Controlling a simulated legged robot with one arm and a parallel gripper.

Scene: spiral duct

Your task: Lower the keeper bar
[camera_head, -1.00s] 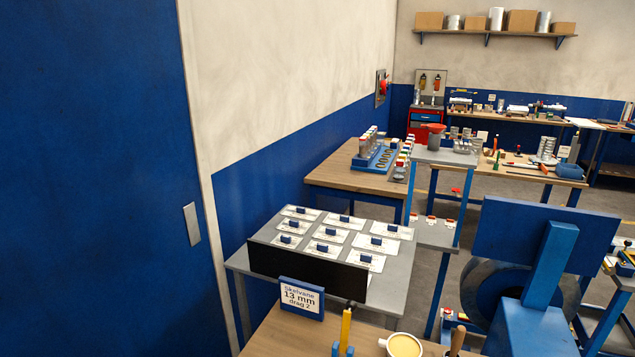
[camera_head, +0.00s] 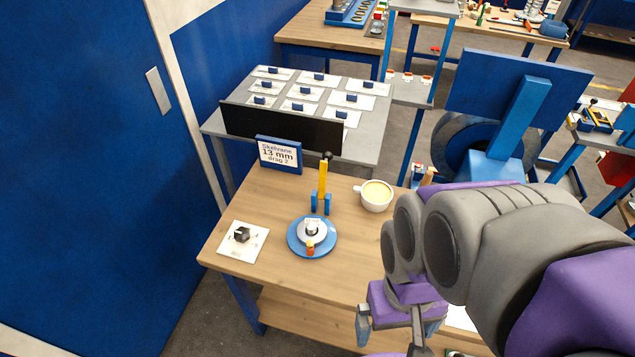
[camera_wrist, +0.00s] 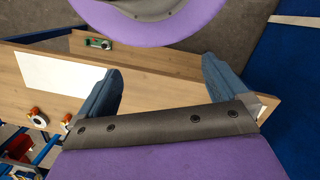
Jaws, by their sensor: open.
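A yellow bar (camera_head: 322,180) with a dark knob at its top stands upright between two blue posts (camera_head: 320,204) on the wooden table; I take it as the keeper bar. In front of it is a round blue disc (camera_head: 297,247) with a pale hub (camera_head: 311,229) and a small orange piece (camera_head: 310,247). My gripper (camera_head: 398,330) is open and empty, low and to the right of the disc, apart from the bar. In the wrist view my gripper (camera_wrist: 160,72) shows its two blue-grey fingers spread, with nothing between them. The bar does not show in the wrist view.
A cup (camera_head: 375,195) stands right of the bar. A sign (camera_head: 279,154) reading "13 mm" stands behind. A white card (camera_head: 243,238) with a black block lies at the left. A grey table (camera_head: 377,125) with several cards is beyond. A blue machine (camera_head: 515,100) stands at the right.

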